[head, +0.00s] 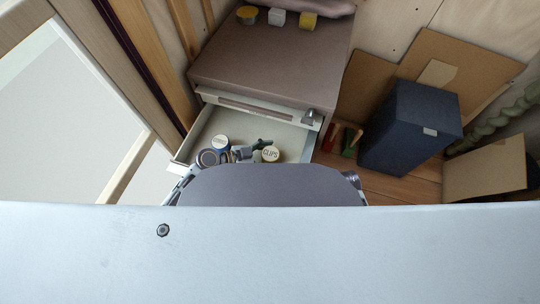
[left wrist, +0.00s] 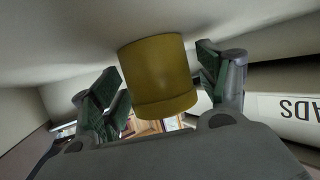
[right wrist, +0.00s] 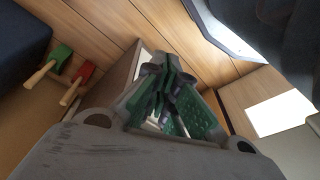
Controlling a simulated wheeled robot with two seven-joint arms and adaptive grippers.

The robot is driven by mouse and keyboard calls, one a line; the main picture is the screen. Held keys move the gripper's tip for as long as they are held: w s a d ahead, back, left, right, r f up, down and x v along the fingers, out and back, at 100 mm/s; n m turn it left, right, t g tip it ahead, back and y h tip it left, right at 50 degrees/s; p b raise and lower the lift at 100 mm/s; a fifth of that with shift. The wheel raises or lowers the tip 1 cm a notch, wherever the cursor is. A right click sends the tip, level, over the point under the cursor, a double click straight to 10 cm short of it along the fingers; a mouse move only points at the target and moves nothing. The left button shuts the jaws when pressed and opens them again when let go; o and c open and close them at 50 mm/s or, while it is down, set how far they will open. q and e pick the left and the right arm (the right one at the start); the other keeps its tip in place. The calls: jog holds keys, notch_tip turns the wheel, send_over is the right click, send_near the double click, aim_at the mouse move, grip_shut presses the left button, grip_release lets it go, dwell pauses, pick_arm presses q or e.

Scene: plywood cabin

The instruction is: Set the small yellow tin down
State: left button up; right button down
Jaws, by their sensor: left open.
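A small yellow tin (left wrist: 158,75) stands between the fingers of my left gripper (left wrist: 155,85) in the left wrist view. The fingers are open, with a visible gap on the tin's left side; contact on its right is unclear. In the head view my left gripper (head: 248,151) is in the open drawer, beside a round tin with a pale lid marked CLIPS (head: 270,154). I cannot tell for certain that this is the same tin. My right gripper (right wrist: 168,90) has its fingers together with nothing seen between them; it is hidden in the head view.
The drawer (head: 290,135) also holds a tin with a white lid (head: 220,142). On the cabinet (head: 265,65) stand a round yellow tin (head: 246,15), a white block (head: 277,17) and a yellow block (head: 308,21). A dark blue box (head: 405,130) stands to the right.

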pick_arm(q)
jog(key=shift+r, duration=0.1)
jog(key=shift+s+a+r, duration=0.2)
jog(key=shift+a, duration=0.4)
jog(key=v, duration=0.4)
jog(key=shift+s+a+r+p, duration=0.1)
jog(key=shift+a+r+p, duration=0.05)
jog(key=shift+a+p, duration=0.2)
jog(key=shift+s+a+r, duration=0.2)
jog(key=shift+a+r, duration=0.1)
jog(key=shift+a, duration=0.3)
pick_arm(e)
jog(key=shift+s+d+f, duration=0.15)
jog(key=shift+s+f, duration=0.05)
jog(key=shift+f, duration=0.3)
jog(key=shift+w, duration=0.1)
pick_arm(q)
jog(key=shift+r, duration=0.1)
pick_arm(e)
jog(key=shift+f, duration=0.1)
